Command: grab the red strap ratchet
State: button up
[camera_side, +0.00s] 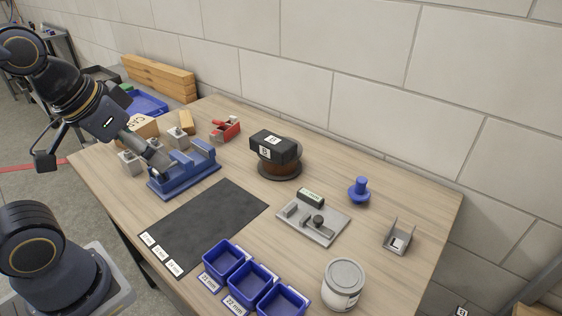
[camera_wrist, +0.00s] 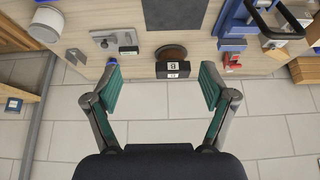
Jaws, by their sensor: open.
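The red strap ratchet (camera_side: 226,128) lies at the back left of the wooden table in the side view, a red body with grey metal parts. In the wrist view the ratchet (camera_wrist: 232,62) is small, to the right of the right finger's tip. My gripper (camera_side: 152,154) is above the left part of the table in the side view, in front of the ratchet and apart from it. Its fingers are partly hard to make out there. In the wrist view my gripper (camera_wrist: 161,82) is open, with two wide-apart green-padded fingers and nothing held between them.
A blue vise-like fixture (camera_side: 185,170) stands close by my gripper, with grey blocks (camera_side: 130,163) beside it. A black box marked B (camera_side: 274,146) sits on a brown spool (camera_side: 280,165) right of the ratchet. The dark mat (camera_side: 203,228) is clear. A block wall rises behind the table.

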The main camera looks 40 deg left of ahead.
dwell(0.3)
jog(key=w+a+r+m+t, duration=0.2)
jog(key=w+a+r, duration=0.1)
jog(key=w+r, duration=1)
jog(key=n+g+y, duration=0.1)
jog(key=n+g, duration=0.2)
jog(key=n, duration=0.1)
send_over(223, 128)
jog(key=s+d, duration=0.1)
jog(key=s, duration=0.5)
notch_tip(223, 128, down, 24)
jog(key=r, duration=0.1)
jog(key=x, duration=1)
jog(key=shift+s+d+f, duration=0.1)
jog(key=shift+s, duration=0.1)
jog(key=x, duration=0.6)
jog(key=shift+w+f, duration=0.15)
jog(key=shift+w, duration=0.2)
